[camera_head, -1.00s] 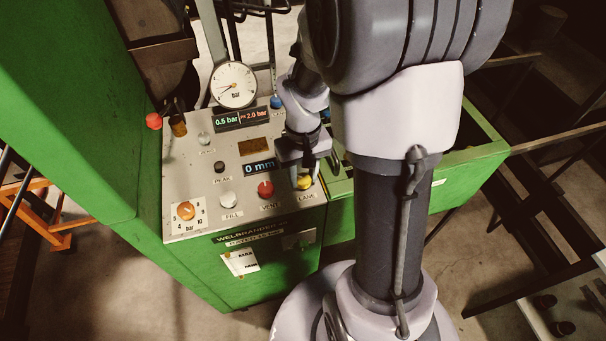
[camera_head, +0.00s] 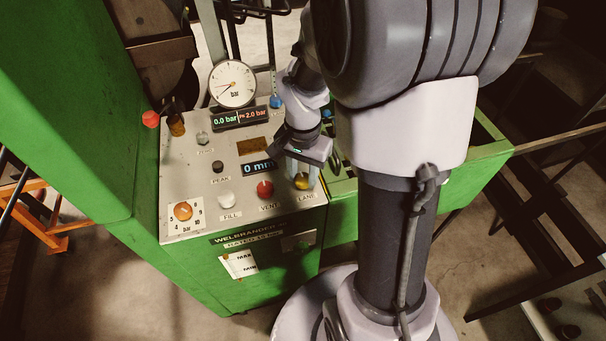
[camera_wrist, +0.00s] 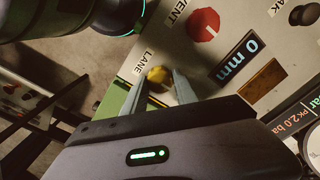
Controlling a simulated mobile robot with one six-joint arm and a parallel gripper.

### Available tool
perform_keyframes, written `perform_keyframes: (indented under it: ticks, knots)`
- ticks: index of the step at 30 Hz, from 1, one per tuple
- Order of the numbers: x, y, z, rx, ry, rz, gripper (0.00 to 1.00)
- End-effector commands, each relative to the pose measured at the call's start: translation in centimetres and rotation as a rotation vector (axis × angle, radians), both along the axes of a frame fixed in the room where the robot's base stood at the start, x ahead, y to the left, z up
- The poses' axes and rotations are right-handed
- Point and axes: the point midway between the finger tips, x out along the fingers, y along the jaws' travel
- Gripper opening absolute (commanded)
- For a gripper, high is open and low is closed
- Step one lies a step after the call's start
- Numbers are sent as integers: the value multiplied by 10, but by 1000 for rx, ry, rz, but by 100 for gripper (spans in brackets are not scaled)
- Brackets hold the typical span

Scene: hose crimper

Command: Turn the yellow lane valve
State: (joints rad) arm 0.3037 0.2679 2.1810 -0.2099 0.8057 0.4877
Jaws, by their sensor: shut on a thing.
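The yellow LANE valve knob (camera_head: 302,182) is at the right front of the grey control panel, right of the red VENT knob (camera_head: 265,189). In the wrist view the yellow knob (camera_wrist: 159,75) sits between my two fingertips, beside its LANE label. My gripper (camera_head: 302,174) reaches down over it, and in the wrist view my gripper (camera_wrist: 158,82) is shut on the knob. The fingers partly cover the knob in the head view, so its turn angle cannot be read.
The panel (camera_head: 180,160) also carries the white FILL knob (camera_head: 226,198), the dark PEAK knob (camera_head: 218,166), an orange dial (camera_head: 183,211) and a round gauge (camera_head: 232,83). The pressure display (camera_head: 239,118) reads 0.0 bar and PK 2.0 bar. The length display (camera_head: 258,167) reads 0 mm.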

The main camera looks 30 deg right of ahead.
Motion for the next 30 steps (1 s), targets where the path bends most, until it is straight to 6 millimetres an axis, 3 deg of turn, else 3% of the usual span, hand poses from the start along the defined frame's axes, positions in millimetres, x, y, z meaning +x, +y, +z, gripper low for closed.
perform_keyframes:
  ticks: [22,23,24,26,30]
  knots:
    - [0,0,0,0,0,-81,0]
    - [0,0,0,0,0,-81,36]
    - [0,0,0,0,0,-81,44]
    - [0,0,0,0,0,-80,56]
    - [0,0,0,0,0,-80,56]
